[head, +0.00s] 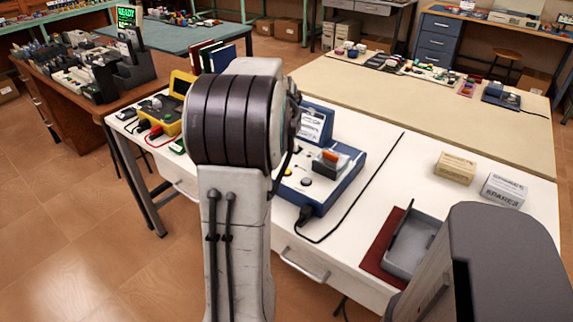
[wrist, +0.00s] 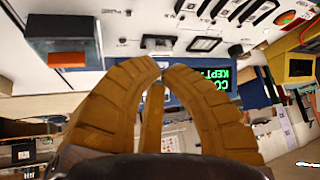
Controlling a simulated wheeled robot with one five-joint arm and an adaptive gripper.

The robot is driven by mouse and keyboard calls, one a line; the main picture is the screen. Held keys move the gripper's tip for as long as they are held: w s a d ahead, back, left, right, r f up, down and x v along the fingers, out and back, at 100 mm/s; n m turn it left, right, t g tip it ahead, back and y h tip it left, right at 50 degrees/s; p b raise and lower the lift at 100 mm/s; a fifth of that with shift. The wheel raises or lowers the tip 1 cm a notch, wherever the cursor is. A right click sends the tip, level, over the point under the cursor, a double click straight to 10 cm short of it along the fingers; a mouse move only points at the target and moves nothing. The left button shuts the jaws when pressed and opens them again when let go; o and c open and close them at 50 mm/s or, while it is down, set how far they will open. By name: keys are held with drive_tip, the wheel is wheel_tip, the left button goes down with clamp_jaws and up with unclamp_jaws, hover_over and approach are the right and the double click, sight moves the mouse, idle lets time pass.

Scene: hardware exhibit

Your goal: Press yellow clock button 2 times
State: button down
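A blue-edged device (head: 345,181) with a white panel stands on the white table, partly hidden by my arm in the head view. A small yellow button (head: 287,171) shows on its panel, close to the arm's edge. An orange-and-black block (head: 331,160) sits on the panel, and it also shows in the wrist view (wrist: 62,40). In the wrist view, my gripper (wrist: 162,70) has its tan fingers brought together at the tips, with nothing seen between them. The fingers partly cover a display with green text (wrist: 215,80). The yellow button cannot be made out there, and contact cannot be told.
A yellow meter (head: 168,122) stands left of my arm. A black cable (head: 350,205) runs from the device across the table. A grey tray (head: 410,245) and two small boxes (head: 455,167) (head: 503,190) lie to the right. The table between is mostly clear.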

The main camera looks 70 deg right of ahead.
drive_tip(key=r+p, duration=0.1)
drive_tip(key=p, duration=0.5)
drive_tip(key=shift+r, duration=0.35)
drive_tip(key=shift+f, duration=0.1)
drive_tip(key=b, duration=0.1)
hover_over(286, 171)
drive_tip(key=d, duration=0.1)
drive_tip(key=f, duration=0.6)
drive_tip(key=shift+w+f, duration=0.1)
drive_tip(key=shift+w, duration=0.15)
wheel_tip(286, 171, down, 2)
drive_tip(key=b, duration=0.3)
drive_tip(key=shift+f+b, duration=0.2)
drive_tip(key=shift+b, duration=0.1)
drive_tip(key=c, duration=1.9)
unclamp_jaws()
